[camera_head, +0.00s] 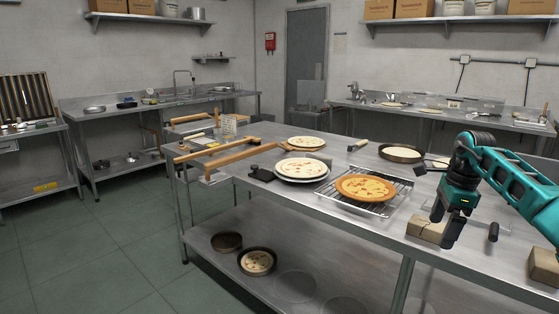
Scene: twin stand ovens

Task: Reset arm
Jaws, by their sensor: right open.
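My right gripper (446,230) hangs above the right part of the steel table, its arm coming in from the right edge. Its fingers point down and are apart, with nothing seen between them. A brown box (427,229) lies behind and beside the fingers, and I cannot tell whether they touch it. My left gripper is not in view.
The steel table (330,232) carries a baked pizza (366,187) on a wire rack, a pale pizza (300,168) on a plate, a dark pan (401,153) and a second brown box (544,266). Green floor (90,250) is clear on the left.

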